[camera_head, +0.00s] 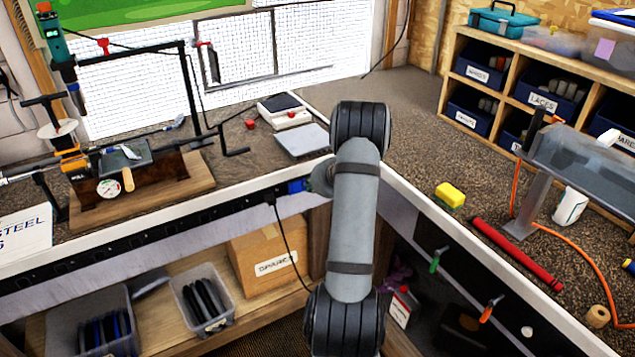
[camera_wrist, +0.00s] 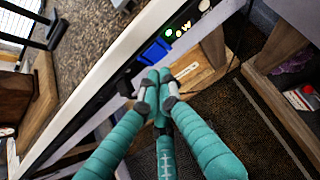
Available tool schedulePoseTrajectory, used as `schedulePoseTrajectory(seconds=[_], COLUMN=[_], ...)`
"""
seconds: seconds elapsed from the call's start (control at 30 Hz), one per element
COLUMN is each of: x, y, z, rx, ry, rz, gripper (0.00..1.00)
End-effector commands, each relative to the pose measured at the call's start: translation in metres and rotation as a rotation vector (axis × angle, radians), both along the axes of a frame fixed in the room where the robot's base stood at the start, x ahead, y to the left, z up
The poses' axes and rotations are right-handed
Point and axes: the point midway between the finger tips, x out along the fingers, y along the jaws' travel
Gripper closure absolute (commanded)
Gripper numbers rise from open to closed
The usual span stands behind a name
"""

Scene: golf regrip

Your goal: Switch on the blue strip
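A long dark power strip (camera_head: 150,232) runs along the front edge of the left bench, with a blue part (camera_head: 297,186) near its right end. In the wrist view the blue part (camera_wrist: 154,52) sits on the dark strip, with small green and pale glowing marks (camera_wrist: 178,30) beside it. My gripper (camera_wrist: 157,80) has teal fingers. Their tips are together with nothing between them, just below the blue part in the picture. I cannot tell whether they touch it. In the head view my arm hides the gripper.
A black cord (camera_head: 283,235) hangs from the strip near the blue part. A cardboard box (camera_head: 268,262) and grey bins (camera_head: 203,297) stand on the shelf below. A white scale (camera_head: 284,110) lies on the bench above. A red tube (camera_head: 517,255) lies on the right bench.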

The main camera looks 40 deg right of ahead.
Motion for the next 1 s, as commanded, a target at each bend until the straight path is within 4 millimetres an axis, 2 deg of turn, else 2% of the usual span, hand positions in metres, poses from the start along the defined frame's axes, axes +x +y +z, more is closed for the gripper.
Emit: schedulePoseTrajectory(seconds=[0.03,0.2,0.4,1.0], x=[-0.007,-0.026,-0.040,-0.043], y=[0.000,0.005,0.008,0.009], z=[0.012,0.039,0.057,0.061], rx=[-0.002,-0.001,0.000,0.002], ry=[-0.002,0.000,0.001,0.002], rz=[-0.002,0.000,0.000,0.000], gripper=[1.00,1.00,1.00,1.00])
